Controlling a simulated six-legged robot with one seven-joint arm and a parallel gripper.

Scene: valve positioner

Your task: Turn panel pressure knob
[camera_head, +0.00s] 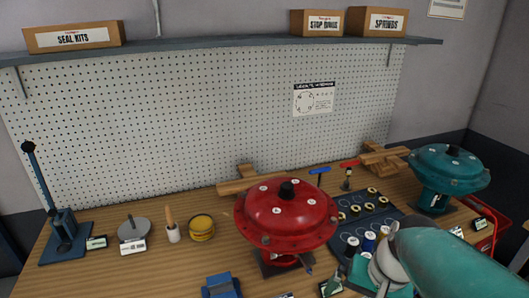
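No panel with a pressure knob can be made out in this view. A red domed actuator (285,222) stands on the wooden bench, with a black cap (287,189) on its top. A teal domed actuator (446,170) stands at the right, with a smaller black cap on top. A teal and white arm link, which looks like mine, enters from the lower right and covers part of the bench. My gripper's fingers cannot be seen.
A dark tray (402,217) holds several rings. A yellow tin (201,227), a grey disc (134,229) and a blue lever tool (64,228) stand at left. A blue block (221,287) is at the front. A pegboard (190,120) and shelf (235,50) stand behind.

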